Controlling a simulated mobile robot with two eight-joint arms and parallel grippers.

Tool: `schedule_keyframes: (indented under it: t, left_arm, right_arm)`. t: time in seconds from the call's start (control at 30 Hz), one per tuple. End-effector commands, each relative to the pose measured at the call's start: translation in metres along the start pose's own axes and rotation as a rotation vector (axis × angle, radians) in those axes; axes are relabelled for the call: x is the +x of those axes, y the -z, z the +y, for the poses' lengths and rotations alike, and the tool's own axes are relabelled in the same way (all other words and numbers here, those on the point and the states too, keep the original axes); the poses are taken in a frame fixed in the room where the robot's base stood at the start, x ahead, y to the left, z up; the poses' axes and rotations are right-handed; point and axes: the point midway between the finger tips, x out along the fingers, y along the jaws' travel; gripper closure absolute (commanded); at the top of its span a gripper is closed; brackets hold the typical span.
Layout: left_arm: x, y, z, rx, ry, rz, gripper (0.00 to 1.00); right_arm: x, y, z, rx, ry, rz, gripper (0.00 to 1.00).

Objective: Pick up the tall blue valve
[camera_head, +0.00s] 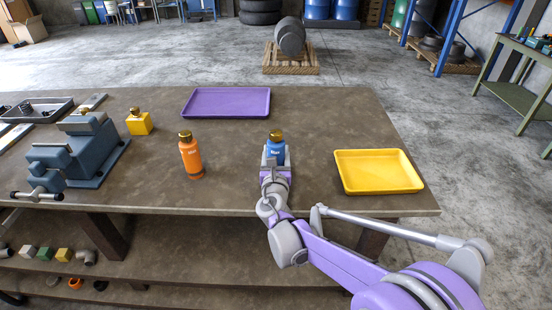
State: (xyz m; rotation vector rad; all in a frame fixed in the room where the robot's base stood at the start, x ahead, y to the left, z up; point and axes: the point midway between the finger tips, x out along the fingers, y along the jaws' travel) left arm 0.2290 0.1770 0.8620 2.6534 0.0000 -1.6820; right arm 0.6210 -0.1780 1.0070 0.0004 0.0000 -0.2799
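The blue valve (275,147) is an upright bottle-shaped piece with a brass top and a small light label. It is near the middle of the table's front half. My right gripper (276,160) reaches it from the front, with one finger at each side of its lower body. The gripper hides the valve's base, so I cannot tell whether the fingers press on it or whether it stands on the table. My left gripper is not in view.
An orange valve (191,158) stands left of the blue one. A yellow tray (378,171) lies to the right and a purple tray (226,102) behind. A yellow block with a brass top (139,122) and a blue-grey vise (78,155) are at the left. The table middle is clear.

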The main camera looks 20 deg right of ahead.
Motion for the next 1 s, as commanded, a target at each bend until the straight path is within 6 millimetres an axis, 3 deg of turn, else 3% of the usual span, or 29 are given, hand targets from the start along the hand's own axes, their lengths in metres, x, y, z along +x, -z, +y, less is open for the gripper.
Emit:
schedule_keyframes:
  t: [0.03, 0.3, 0.73, 1.0]
  left_arm:
    - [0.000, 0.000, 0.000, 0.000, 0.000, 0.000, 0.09]
    - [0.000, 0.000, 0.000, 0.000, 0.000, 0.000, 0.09]
    - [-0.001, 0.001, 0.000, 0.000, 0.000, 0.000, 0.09]
    - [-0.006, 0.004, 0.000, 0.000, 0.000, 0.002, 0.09]
  right_arm:
    - [0.000, 0.000, 0.000, 0.000, 0.000, 0.000, 0.55]
    - [0.000, 0.000, 0.000, 0.000, 0.000, 0.000, 1.00]
    - [0.000, -0.005, 0.000, -0.001, 0.001, -0.001, 1.00]
    - [0.000, -0.049, 0.000, 0.000, 0.001, -0.001, 1.00]
